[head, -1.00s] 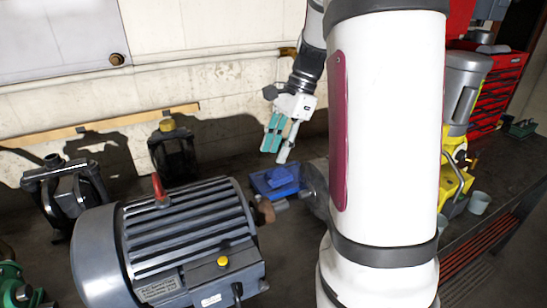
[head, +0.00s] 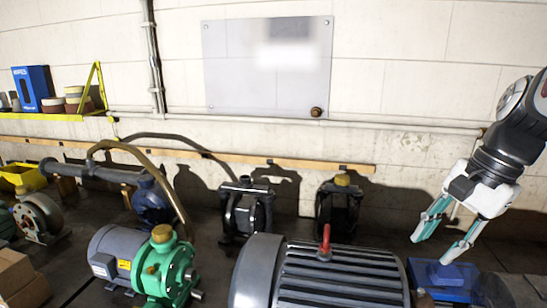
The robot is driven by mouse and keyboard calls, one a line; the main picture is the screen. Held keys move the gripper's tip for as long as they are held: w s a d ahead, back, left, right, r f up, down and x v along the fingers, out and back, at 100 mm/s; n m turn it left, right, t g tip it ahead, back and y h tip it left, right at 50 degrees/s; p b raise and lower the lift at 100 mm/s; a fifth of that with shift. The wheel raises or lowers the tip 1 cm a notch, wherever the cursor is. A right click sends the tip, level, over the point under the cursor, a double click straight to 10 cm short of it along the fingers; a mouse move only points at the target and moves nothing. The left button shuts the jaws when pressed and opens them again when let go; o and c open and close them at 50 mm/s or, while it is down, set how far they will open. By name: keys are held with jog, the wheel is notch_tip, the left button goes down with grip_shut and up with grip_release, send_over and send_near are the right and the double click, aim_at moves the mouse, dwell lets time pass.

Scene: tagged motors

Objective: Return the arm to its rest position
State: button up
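My gripper (head: 443,250) shows at the right side of the head view, with my arm coming in from the right edge. Its two teal-tipped fingers point down and left and stand apart, with nothing between them. A blue block-shaped thing (head: 443,280) lies just below the fingertips on the bench; I cannot tell from this view how much space is between them. The big grey motor (head: 320,276) with a red lifting eye is left of my gripper, its lower part cut off by the frame.
A green and grey pump (head: 150,262) stands at lower left. A yellow shelf (head: 50,117) with a blue box is at upper left, and cardboard boxes (head: 20,278) are at the lower left corner.

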jog(key=s+a+r+n+t+h, duration=0.2)
jog(key=s+a+n+t, duration=0.1)
jog(key=s+a+n, duration=0.7)
jog(key=shift+s+a+n+t+h, duration=0.35)
jog(key=shift+a+n, duration=0.4)
jog(key=shift+n, duration=0.95)
